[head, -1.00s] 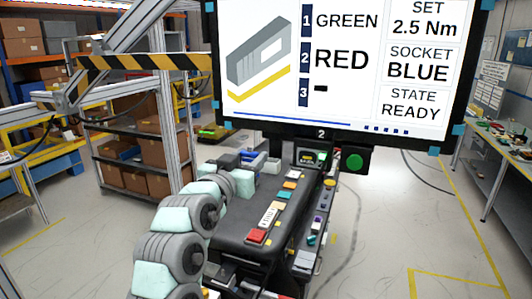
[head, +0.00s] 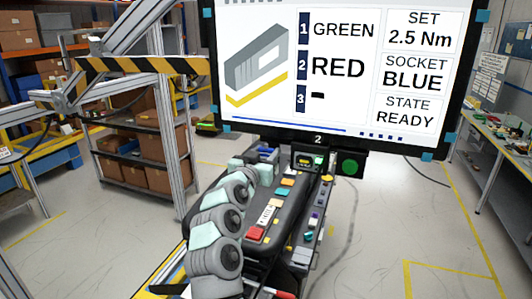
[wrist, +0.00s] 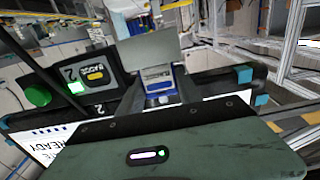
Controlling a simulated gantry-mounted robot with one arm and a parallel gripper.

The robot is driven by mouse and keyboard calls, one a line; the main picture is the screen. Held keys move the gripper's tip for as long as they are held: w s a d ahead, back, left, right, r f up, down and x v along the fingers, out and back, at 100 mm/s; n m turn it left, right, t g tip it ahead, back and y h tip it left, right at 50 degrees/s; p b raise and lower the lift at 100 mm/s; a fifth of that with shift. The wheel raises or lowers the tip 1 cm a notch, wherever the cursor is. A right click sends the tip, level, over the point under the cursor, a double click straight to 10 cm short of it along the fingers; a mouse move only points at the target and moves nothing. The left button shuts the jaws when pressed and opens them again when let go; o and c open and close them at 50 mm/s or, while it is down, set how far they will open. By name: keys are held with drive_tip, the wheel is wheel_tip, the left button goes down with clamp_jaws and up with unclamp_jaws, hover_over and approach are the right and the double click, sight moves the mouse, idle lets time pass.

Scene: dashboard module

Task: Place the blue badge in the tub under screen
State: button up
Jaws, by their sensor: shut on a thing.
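The screen (head: 340,70) stands above.
The dashboard module (head: 240,205) carries a red button (head: 254,233) and several coloured pieces. A green button box (head: 349,164) stands right of the labelled box. A striped yellow-black barrier (head: 140,65) and shelving are at left; a workbench (head: 495,150) is at right.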

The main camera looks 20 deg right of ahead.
drive_tip(key=shift+f, duration=0.4)
drive_tip(key=shift+f, duration=0.1)
drive_tip(key=shift+f+b, duration=0.1)
drive_tip(key=shift+b, duration=0.2)
drive_tip(key=o, duration=1.3)
drive_tip(key=shift+o, duration=0.2)
drive_tip(key=shift+r, duration=0.2)
drive_tip(key=b+v, duration=0.2)
drive_tip(key=v, duration=1)
drive_tip(key=shift+b, duration=0.35)
